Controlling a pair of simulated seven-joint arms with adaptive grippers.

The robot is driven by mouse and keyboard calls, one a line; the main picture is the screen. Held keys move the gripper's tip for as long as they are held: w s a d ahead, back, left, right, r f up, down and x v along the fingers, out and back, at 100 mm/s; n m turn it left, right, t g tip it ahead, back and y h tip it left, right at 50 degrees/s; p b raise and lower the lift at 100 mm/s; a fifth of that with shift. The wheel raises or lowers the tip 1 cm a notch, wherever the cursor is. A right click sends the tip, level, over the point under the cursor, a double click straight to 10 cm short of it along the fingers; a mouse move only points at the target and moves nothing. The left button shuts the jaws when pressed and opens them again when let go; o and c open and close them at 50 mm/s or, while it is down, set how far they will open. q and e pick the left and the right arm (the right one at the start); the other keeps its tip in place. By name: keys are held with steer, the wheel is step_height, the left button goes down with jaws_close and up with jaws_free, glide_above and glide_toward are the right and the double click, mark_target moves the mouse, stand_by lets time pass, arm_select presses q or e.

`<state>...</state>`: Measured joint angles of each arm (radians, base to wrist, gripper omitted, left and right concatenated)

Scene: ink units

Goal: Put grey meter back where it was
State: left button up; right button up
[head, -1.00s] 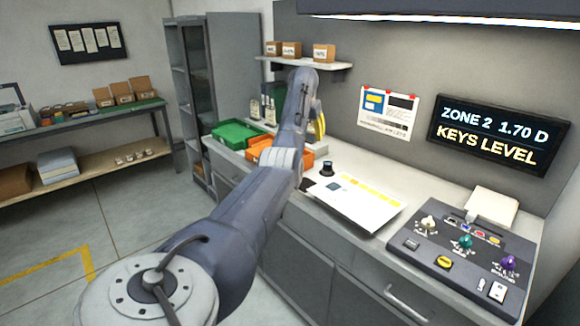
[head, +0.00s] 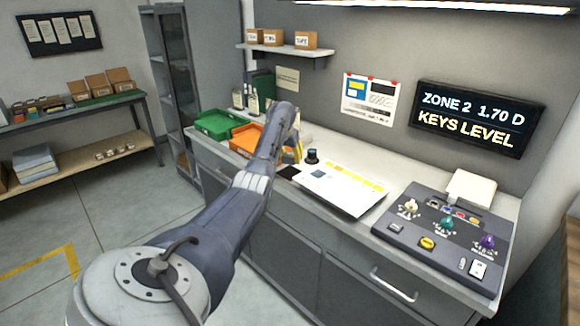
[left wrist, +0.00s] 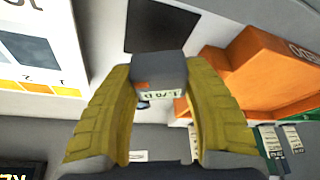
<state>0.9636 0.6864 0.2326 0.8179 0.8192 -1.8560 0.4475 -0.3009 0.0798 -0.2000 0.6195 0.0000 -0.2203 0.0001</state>
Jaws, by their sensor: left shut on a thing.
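The grey meter (left wrist: 158,72) is a small grey block with a "1.70 D" label, seen in the left wrist view. My left gripper (left wrist: 160,78) has yellow fingers on both sides of it and is shut on it. A black square patch (left wrist: 162,25) on the white counter lies just past the meter. My right gripper is not in view.
An orange bin (head: 246,138) and a green bin (head: 217,124) stand left of the gripper. A dark round object (head: 312,156) and a white board with yellow patches (head: 342,188) are to its right. A control console (head: 440,235) sits farther right, below a display (head: 475,117).

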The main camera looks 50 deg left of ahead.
mark_target(290, 173)
arm_select(q)
steer(key=shift+f, duration=2.5)
steer(key=o, duration=1.2)
steer(key=shift+f, duration=0.15)
steer(key=shift+c, duration=0.2)
steer(key=v, duration=1.2)
steer(key=shift+d, duration=0.1)
